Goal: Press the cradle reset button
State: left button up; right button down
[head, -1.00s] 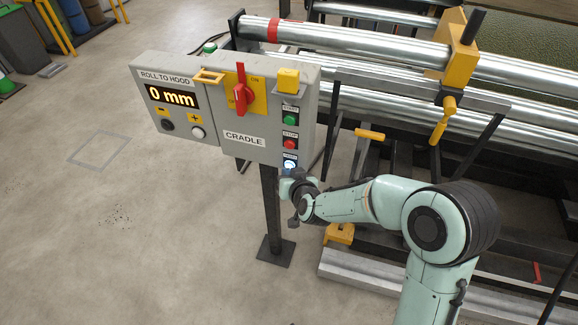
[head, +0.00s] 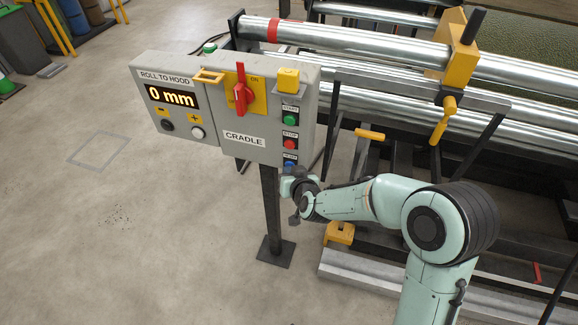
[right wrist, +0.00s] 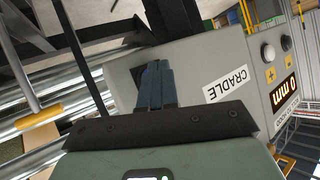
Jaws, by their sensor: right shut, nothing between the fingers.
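The grey control box (head: 185,140) marked CRADLE stands on a dark post. Its right side carries a column of buttons: green start (head: 290,120), red stop (head: 290,143) and, lowest, the blue reset button (head: 290,165), which looks unlit. My right gripper (head: 287,174) is shut and empty, just below and in front of the blue button. I cannot tell whether it touches it. My left gripper is not in view.
A red rotary switch (head: 241,94) and a yellow guarded part (head: 288,79) sit higher on the box. Steel rollers (head: 350,45) and a yellow clamp (head: 461,55) lie behind at the right. Open concrete floor (head: 90,230) is at the left.

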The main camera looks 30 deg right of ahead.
dwell(0.4)
jog(key=shift+s+a, duration=0.5)
jog(key=shift+a, duration=0.05)
jog(key=s+a+p, duration=0.1)
jog(key=s+a, duration=0.2)
jog(key=a, duration=0.1)
jog(key=shift+s, duration=0.15)
dwell(0.3)
jog(key=shift+d, duration=0.1)
dwell(0.6)
